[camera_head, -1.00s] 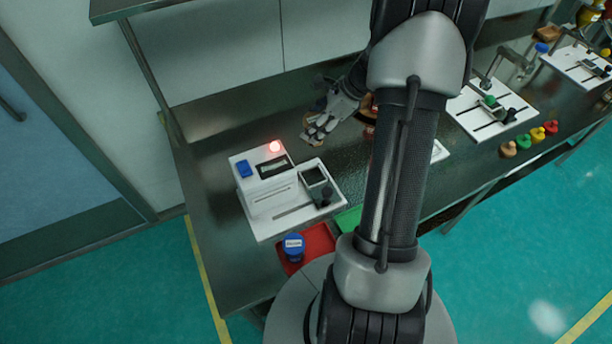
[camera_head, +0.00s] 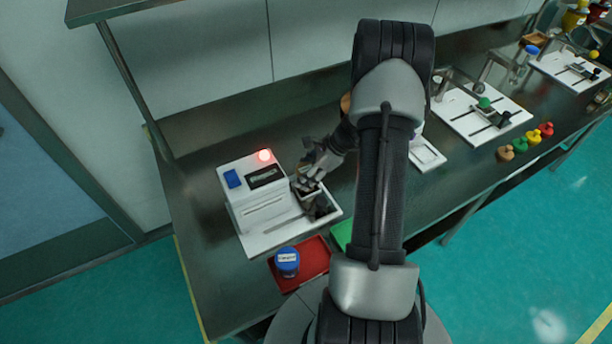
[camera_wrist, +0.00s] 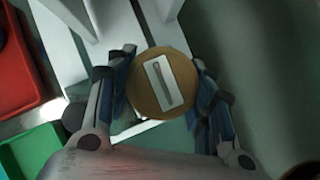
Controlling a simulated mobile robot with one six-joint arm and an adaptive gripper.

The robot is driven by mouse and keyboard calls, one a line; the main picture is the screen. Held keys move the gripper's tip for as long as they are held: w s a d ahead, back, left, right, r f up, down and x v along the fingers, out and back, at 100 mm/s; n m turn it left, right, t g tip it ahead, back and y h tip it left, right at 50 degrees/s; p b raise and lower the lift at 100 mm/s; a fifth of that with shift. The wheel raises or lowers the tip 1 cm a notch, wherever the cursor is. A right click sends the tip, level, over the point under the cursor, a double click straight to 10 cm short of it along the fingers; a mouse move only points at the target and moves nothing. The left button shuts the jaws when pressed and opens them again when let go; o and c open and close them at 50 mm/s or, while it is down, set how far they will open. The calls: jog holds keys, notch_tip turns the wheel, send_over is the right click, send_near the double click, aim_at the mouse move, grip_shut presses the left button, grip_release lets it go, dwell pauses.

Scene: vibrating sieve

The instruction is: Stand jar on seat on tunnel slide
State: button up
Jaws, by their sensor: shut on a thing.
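My gripper (camera_wrist: 160,90) is shut on a jar. Its round brown lid (camera_wrist: 138,102) with a white label shows from above between the fingers in the wrist view. In the head view my gripper (camera_head: 306,182) is over the slide (camera_head: 275,232) of the white machine (camera_head: 245,190) at the left. The slide's white rails (camera_wrist: 70,50) lie below and beyond the jar in the wrist view. The seat on the slide is largely hidden by my gripper and the jar. I cannot tell whether the jar touches it.
A blue-lidded jar (camera_head: 287,258) stands on a red tray (camera_head: 313,253) at the front. A green tray (camera_head: 340,233) is partly hidden by my arm. A dark knob (camera_head: 321,207) is close to my gripper. Another white station (camera_head: 470,115) and several coloured weights (camera_head: 523,145) are to the right.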

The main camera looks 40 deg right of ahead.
jog(key=o, duration=1.1)
jog(key=shift+f, duration=0.2)
